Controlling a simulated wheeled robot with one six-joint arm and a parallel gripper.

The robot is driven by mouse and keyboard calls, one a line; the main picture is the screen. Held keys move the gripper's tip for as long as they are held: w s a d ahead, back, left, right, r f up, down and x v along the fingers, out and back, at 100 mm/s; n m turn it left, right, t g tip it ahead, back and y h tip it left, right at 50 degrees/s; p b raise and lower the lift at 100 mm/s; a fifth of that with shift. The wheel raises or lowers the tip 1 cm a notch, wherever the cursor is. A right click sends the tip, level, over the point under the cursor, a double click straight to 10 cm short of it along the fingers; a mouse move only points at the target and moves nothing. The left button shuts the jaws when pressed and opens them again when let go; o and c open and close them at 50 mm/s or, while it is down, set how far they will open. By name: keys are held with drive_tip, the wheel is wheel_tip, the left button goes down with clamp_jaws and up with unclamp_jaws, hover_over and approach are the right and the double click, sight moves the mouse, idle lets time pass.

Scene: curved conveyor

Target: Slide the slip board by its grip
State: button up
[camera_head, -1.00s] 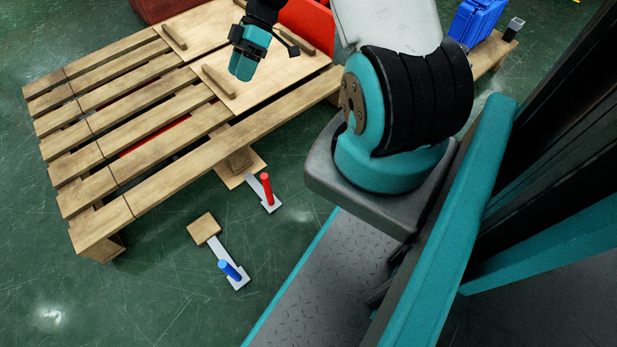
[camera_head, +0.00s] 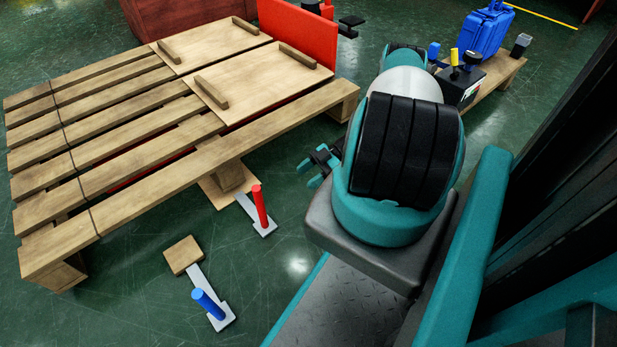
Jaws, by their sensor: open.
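Two thin plywood slip boards lie side by side on the wooden pallet: a nearer one (camera_head: 258,82) and a farther one (camera_head: 208,46). Each has dark wooden bars on it; the nearer board has a left grip bar (camera_head: 211,93) and a right one (camera_head: 298,56), and the farther has a left bar (camera_head: 168,52) and a right one (camera_head: 245,25). My gripper (camera_head: 316,168) is open and empty, low beside the pallet's right side and apart from both boards. My arm hides part of it.
The slatted pallet (camera_head: 120,192) fills the left. A red upright panel (camera_head: 300,32) stands at the boards' far right end. Red (camera_head: 260,207) and blue (camera_head: 208,304) levers stand on the floor in front. A blue case (camera_head: 482,32) sits on a wooden platform at upper right.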

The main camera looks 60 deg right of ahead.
sight(261, 210)
drive_tip(key=b+x, duration=0.6)
drive_tip(key=x, duration=1.1)
drive_tip(key=shift+a+f, duration=0.1)
drive_tip(key=shift+f, duration=0.1)
clamp_jaws()
